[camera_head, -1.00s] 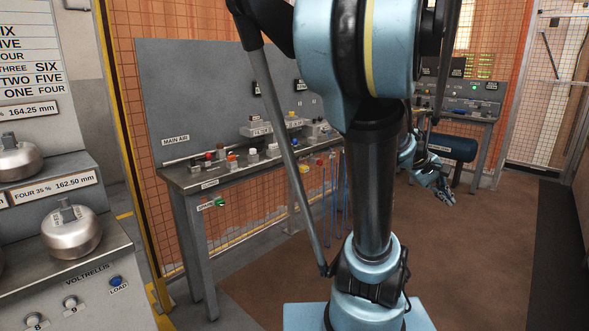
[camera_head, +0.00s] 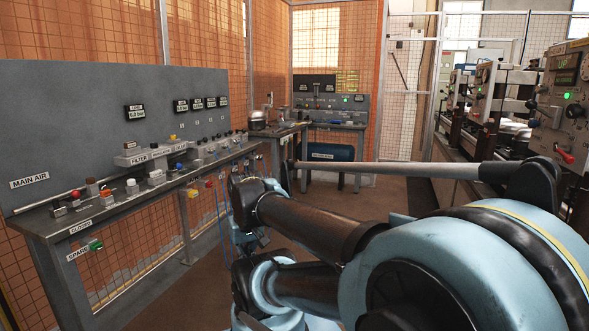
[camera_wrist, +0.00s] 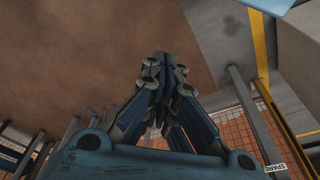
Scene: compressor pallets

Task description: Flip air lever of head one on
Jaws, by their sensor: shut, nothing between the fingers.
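My gripper (camera_wrist: 165,68) points away from the wrist camera in the wrist view, its fingers together with nothing between them, over brown floor. In the head view my arm fills the lower right and I cannot make out the fingertips. No lever can be read as the air lever of head one. A grey bench (camera_head: 45,228) labelled MAIN AIR, CLOSED and SPARE stands at left, with small valves and knobs along its top. A green handle (camera_head: 95,245) sits beside the SPARE label. A red handle (camera_head: 565,153) shows on a machine at far right.
Yellow and red fittings (camera_head: 193,193) and blue hoses hang under the bench's front edge. A second console (camera_head: 357,111) with a blue tank (camera_head: 330,153) stands at the back. Machines with green lights (camera_head: 567,96) line the right. Brown floor (camera_head: 387,187) is open between.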

